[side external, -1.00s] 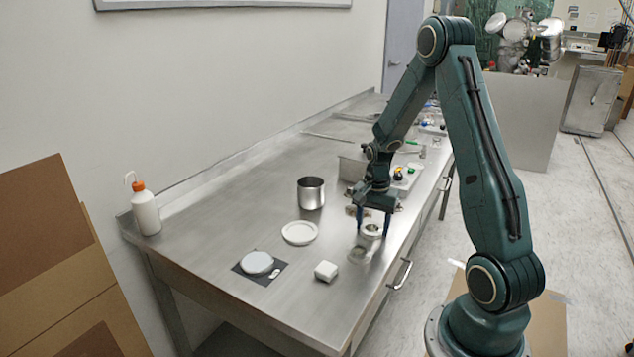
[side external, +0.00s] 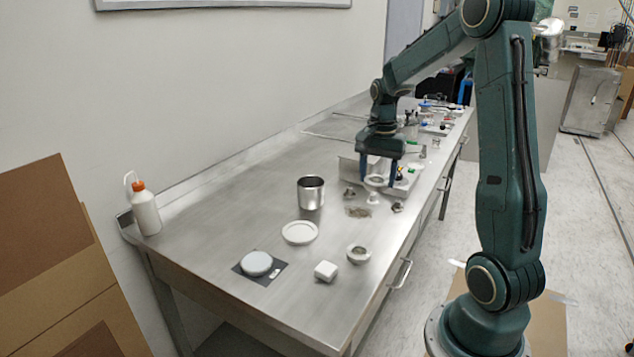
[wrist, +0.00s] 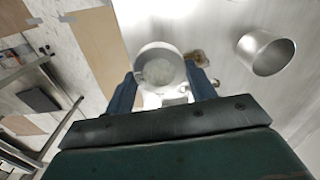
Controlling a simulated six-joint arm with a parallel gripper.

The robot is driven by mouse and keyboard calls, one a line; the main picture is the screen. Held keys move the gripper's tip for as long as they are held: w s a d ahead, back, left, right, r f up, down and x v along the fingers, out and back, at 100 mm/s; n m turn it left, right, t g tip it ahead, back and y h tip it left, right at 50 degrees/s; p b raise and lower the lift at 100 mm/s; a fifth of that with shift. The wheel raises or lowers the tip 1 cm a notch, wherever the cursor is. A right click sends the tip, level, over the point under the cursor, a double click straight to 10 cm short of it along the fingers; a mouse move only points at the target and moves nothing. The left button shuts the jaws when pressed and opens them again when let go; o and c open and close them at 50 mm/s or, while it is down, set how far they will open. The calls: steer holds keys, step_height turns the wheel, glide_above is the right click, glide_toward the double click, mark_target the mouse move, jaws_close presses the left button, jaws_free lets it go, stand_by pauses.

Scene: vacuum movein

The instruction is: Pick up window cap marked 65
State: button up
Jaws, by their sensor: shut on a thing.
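My gripper (side external: 378,181) is shut on a round, pale, ring-shaped cap (side external: 375,180) with a lighter disc in its middle, held in the air above the bench. The cap also shows in the wrist view (wrist: 158,72), between my blue fingers. No number can be read on it. A similar ring-shaped piece (side external: 359,253) with a grey centre lies on the bench, in front of and below my gripper.
A steel cup (side external: 311,192) stands to the left. Small metal parts (side external: 397,206) and a box (side external: 352,168) are close by my gripper.

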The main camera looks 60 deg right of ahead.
mark_target(377, 179)
steer(key=shift+r, duration=2.8)
steer(key=shift+w, duration=0.1)
